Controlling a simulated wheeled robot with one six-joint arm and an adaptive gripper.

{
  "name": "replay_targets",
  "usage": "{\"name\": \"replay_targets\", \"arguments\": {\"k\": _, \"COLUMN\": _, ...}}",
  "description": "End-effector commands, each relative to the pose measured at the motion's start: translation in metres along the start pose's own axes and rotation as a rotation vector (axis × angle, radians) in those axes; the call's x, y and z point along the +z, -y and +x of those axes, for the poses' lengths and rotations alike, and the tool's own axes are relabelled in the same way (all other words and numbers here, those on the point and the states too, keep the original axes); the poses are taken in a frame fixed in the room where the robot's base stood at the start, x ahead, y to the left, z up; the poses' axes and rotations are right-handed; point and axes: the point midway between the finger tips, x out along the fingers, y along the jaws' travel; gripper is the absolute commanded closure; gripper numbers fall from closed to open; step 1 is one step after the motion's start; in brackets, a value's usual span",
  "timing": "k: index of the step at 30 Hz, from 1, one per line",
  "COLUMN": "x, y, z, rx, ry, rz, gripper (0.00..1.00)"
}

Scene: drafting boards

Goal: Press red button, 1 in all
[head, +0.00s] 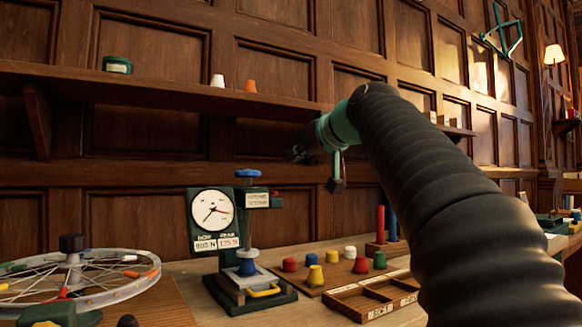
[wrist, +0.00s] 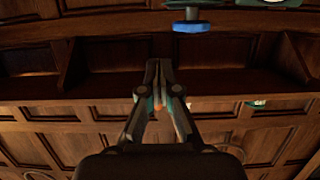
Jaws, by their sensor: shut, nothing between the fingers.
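Two red knob-like pieces, one left (head: 289,264) and one right (head: 361,265), stand on a wooden board among other coloured ones. A small red spot (head: 274,193) shows at the right of the press's upper label. I cannot tell which of these is the red button. My gripper (head: 294,154) is raised in front of the panelled wall, above and right of the press, apart from everything on the bench. In the wrist view its fingers (wrist: 160,65) are together and empty. No red button can be made out in that view.
A press with a dial (head: 212,211) and blue top knob (head: 247,173) stands on the bench; the knob also shows in the wrist view (wrist: 193,26). A spoked wheel (head: 105,277) lies left. A compartment tray (head: 370,298) is right. A shelf (head: 170,88) runs along the wall.

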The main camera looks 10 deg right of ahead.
Motion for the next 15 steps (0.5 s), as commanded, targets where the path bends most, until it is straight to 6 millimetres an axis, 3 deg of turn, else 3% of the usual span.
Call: {"name": "replay_targets", "arguments": {"k": 15, "x": 0.001, "y": -0.001, "z": 0.092, "rx": 0.000, "ry": 0.002, "rz": 0.002, "gripper": 1.00}}
